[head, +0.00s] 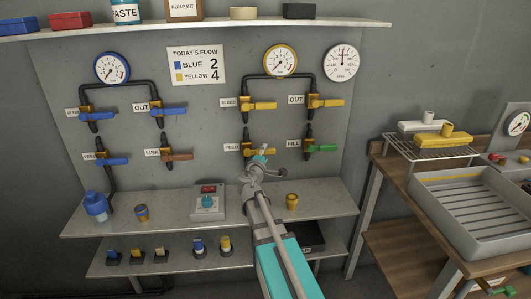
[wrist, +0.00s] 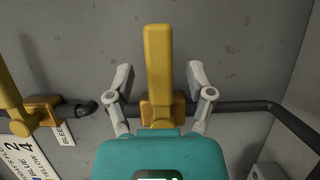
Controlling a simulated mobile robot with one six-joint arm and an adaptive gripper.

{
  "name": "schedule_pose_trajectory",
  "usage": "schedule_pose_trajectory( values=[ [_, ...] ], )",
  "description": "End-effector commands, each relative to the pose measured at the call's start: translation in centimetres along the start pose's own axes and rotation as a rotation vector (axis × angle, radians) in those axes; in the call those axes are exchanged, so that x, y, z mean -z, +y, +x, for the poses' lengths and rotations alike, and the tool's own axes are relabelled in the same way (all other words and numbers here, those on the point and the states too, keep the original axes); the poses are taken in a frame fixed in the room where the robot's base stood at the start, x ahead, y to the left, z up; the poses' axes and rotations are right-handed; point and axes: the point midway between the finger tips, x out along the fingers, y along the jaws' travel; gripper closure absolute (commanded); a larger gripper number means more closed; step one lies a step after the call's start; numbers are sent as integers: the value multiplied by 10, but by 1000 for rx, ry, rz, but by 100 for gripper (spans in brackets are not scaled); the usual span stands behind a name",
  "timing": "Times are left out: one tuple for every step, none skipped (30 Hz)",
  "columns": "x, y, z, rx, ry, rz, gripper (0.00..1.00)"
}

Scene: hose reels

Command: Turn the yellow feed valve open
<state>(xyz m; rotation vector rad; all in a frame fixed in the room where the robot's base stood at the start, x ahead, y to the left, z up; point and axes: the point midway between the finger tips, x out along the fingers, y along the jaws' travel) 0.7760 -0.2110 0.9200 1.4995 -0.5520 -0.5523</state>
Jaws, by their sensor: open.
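The yellow feed valve (head: 248,149) sits on a black pipe on the grey panel, beside a FEED label (head: 232,147). In the wrist view its yellow handle (wrist: 158,50) stands crosswise to the pipe (wrist: 238,106). In the head view the handle points right, partly hidden by my gripper (head: 260,158). In the wrist view my gripper (wrist: 159,82) is open, with one finger on each side of the handle. Gaps show between both fingers and the handle.
The yellow bleed valve (head: 262,104) is above, and also shows in the wrist view (wrist: 12,105). The fill valve (head: 320,148) with its green handle is to the right. A shelf (head: 330,196) bearing a yellow cup (head: 292,201) lies below, near my arm.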

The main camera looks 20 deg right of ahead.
Motion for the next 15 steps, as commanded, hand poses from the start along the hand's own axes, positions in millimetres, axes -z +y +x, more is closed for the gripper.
schedule_pose_trajectory(
  values=[
    [0,0,7,0,-1,0,31],
    [0,0,9,0,-1,0,31],
    [0,0,11,0,-2,0,31],
    [0,0,13,0,-2,0,31],
    [0,0,14,0,-2,0,31],
    [0,0,15,0,-1,0,31],
    [0,0,16,0,-1,0,31],
    [0,0,16,0,-1,0,31],
    [0,0,17,0,-1,0,31],
    [0,0,17,0,-1,0,31],
    [0,0,17,0,-1,0,31],
    [0,0,17,0,-1,0,31],
    [0,0,17,0,-1,0,31],
    [0,0,17,0,-1,0,31],
    [0,0,17,0,-1,0,31]
  ],
)
